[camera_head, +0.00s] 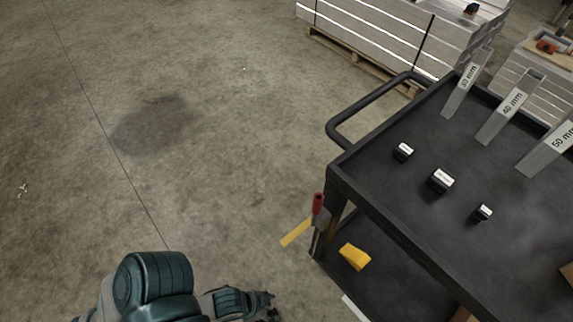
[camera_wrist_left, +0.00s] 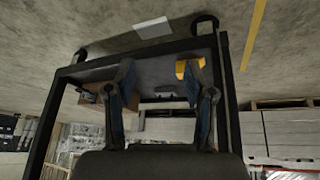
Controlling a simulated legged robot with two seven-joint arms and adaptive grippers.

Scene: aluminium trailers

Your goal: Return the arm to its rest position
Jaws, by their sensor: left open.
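My left arm comes in at the bottom of the head view, and my left gripper (camera_head: 268,305) is low beside the cart, partly cut off by the frame edge. In the left wrist view its two fingers (camera_wrist_left: 165,85) stand apart with nothing held between them. The black cart (camera_head: 375,195) is to the right of the gripper, with a gap of floor between them in the head view. My right gripper is in neither view.
Several small dark blocks, one here (camera_head: 441,180), and labelled metal bars (camera_head: 508,108) lie on the cart top. A yellow object (camera_head: 354,256) is on its lower shelf. A red-handled tool (camera_head: 318,205) is at the cart's corner. Stacked aluminium (camera_head: 375,35) stands behind.

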